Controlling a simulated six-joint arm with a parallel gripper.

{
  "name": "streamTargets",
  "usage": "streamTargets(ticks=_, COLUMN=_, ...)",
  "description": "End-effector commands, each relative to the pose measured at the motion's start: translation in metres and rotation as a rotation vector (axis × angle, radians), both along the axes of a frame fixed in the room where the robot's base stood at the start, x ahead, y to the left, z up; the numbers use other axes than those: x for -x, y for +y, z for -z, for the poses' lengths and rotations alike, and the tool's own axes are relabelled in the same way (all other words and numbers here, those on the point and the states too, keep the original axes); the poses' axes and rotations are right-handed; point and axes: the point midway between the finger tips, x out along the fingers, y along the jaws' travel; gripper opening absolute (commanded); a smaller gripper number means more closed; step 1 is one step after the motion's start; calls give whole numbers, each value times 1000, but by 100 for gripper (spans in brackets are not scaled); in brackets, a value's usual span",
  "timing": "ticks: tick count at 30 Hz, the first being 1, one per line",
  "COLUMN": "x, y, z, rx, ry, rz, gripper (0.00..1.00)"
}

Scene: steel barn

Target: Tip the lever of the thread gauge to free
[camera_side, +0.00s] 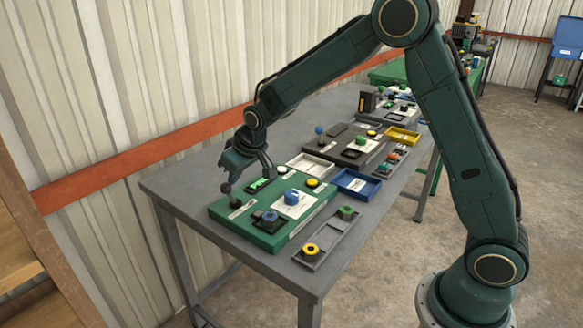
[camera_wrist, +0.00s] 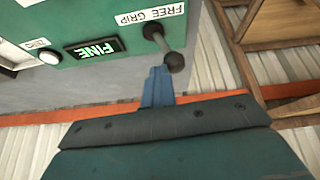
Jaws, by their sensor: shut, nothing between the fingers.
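The thread gauge appears to be the green panel (camera_side: 265,232) at the near end of the bench; it also shows in the wrist view (camera_wrist: 75,20). Its lever (camera_wrist: 164,46) has a thin stem and a dark ball knob, beside a white label reading "FREE GRIP". The stem leans toward the GRIP side and toward my gripper. A small display (camera_wrist: 92,48) reads "FINE" in green. My gripper (camera_wrist: 160,72) is shut and empty, its blue fingertips just below the ball knob. Whether they touch it cannot be told. In the side view, my gripper (camera_side: 229,178) is over the panel's left end.
A white button (camera_wrist: 40,44) sits left of the display. The panel also carries a blue knob (camera_side: 291,196) and a yellow button (camera_side: 312,183). A grey tray (camera_side: 330,240) lies in front, a blue tray (camera_side: 355,184) to the right. The corrugated wall (camera_side: 110,90) stands close behind the bench.

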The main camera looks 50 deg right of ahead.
Motion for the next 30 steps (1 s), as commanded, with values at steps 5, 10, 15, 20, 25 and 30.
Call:
streamTargets(ticks=5, x=0, y=4, z=1, rx=-5, ry=1, rz=-10, gripper=0)
streamTargets(ticks=10, x=0, y=5, z=0, rx=-6, ry=1, rz=-11, gripper=0)
streamTargets(ticks=15, x=0, y=5, z=-3, rx=-7, ry=0, rz=-13, gripper=0)
streamTargets(ticks=20, x=0, y=4, z=-9, rx=-5, ry=-1, rz=-11, gripper=0)
streamTargets(ticks=25, x=0, y=3, z=-14, rx=-4, ry=-1, rz=-8, gripper=0)
streamTargets(ticks=30, x=0, y=2, z=-16, rx=-3, ry=0, rz=-6, gripper=0)
